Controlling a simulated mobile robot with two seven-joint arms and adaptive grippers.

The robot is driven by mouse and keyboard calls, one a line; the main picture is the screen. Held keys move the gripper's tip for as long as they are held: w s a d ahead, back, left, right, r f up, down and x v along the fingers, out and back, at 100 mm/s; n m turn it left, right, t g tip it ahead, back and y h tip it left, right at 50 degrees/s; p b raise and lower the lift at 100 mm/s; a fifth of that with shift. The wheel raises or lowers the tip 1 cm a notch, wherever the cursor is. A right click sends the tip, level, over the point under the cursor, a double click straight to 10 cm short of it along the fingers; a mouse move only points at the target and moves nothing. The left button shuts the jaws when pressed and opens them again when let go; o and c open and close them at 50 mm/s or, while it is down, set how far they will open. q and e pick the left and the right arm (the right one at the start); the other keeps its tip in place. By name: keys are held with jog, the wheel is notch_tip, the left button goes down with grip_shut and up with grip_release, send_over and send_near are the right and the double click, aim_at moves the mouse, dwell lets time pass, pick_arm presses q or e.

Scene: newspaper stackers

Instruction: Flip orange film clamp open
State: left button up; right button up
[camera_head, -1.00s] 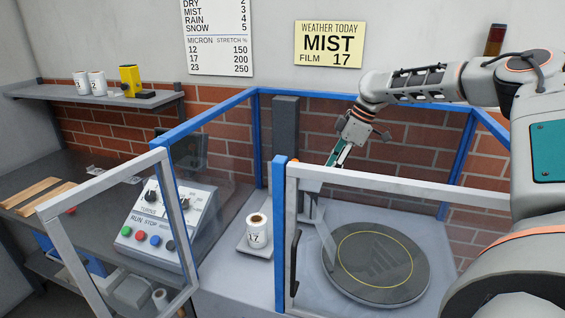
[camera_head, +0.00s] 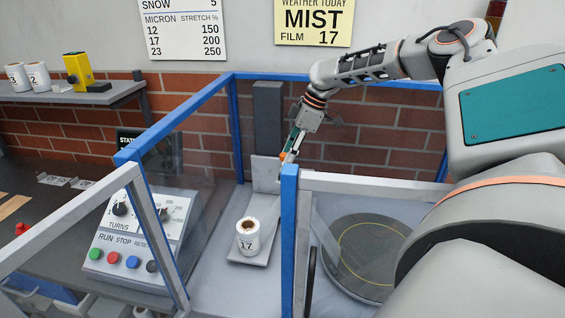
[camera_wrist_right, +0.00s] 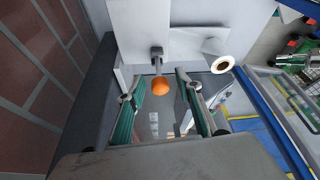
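The orange film clamp shows as a round orange knob (camera_wrist_right: 162,88) on a short grey stem in the right wrist view. In the head view only a small bit of orange (camera_head: 282,157) shows beside my right gripper (camera_head: 290,151), behind the enclosure's blue corner post. In the right wrist view my right gripper (camera_wrist_right: 158,84) is open, its green-padded fingers on either side of the knob, with gaps to both. The stem joins a dark block on a pale upright plate (camera_head: 265,172). My left gripper is not in view.
A film roll marked 17 (camera_head: 247,239) stands on the carriage ledge. A round turntable (camera_head: 372,252) lies inside the blue-and-grey enclosure. The control panel (camera_head: 128,238) is at the left. The blue post (camera_head: 289,235) and grey rail stand close in front of my right gripper.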

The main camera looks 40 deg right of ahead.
jog(key=shift+x, duration=1.95)
jog(key=shift+w+d, duration=0.1)
grip_shut()
